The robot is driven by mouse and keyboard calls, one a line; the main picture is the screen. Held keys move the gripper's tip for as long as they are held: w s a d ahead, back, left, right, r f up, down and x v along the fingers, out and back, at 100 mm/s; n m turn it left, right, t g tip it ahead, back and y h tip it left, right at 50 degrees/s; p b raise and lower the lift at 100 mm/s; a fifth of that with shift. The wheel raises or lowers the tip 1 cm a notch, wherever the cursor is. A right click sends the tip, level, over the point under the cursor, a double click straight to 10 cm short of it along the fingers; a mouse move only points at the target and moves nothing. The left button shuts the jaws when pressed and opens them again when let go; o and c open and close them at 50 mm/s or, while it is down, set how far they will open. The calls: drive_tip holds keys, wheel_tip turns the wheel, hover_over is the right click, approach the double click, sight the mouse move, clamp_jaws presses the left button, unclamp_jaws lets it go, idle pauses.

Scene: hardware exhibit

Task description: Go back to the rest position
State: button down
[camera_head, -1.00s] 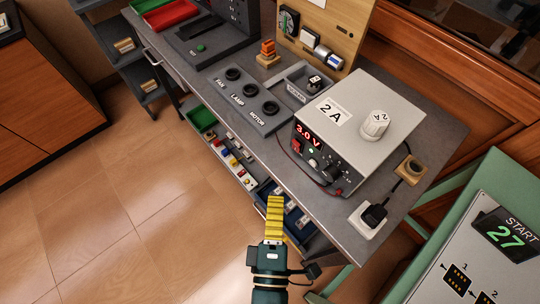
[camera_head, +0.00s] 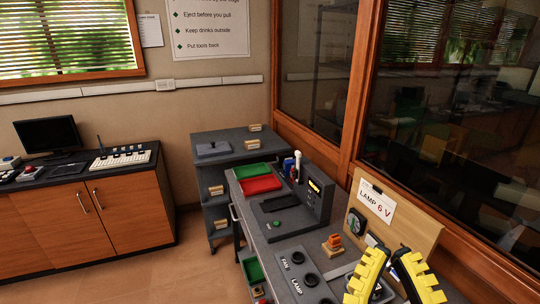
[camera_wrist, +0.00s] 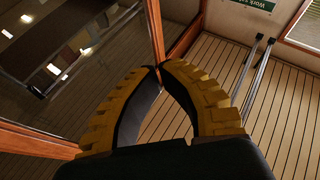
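My gripper (camera_head: 391,256) is at the lower right of the head view, raised in front of the workbench. Its two yellow ribbed fingers point upward and lean toward each other. In the wrist view the fingers (camera_wrist: 159,69) bow outward and their tips come together, with nothing between them. My gripper appears shut and empty. The rest of my arm is out of the frame. Behind the fingers in the head view is a wooden board (camera_head: 420,237) with a "LAMP 6 V" card (camera_head: 377,203); they look apart, but the exact gap is unclear.
The grey workbench (camera_head: 243,207) holds a red tray (camera_head: 262,184), a dark device (camera_head: 318,199), an orange part on a block (camera_head: 333,242) and a FAN/LAMP panel (camera_head: 296,271). Glass windows (camera_head: 440,130) line the right. Open floor (camera_head: 150,270) lies left.

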drive_tip(key=w+a+n+y+p, duration=0.1)
drive_tip(key=a+y+p, duration=0.1)
drive_tip(key=a+y, duration=0.35)
wheel_tip(320, 180, up, 37)
drive_tip(key=d+p, duration=0.1)
drive_tip(key=p, duration=3.5)
drive_tip(key=shift+w+f, duration=0.15)
drive_tip(key=shift+w, duration=0.05)
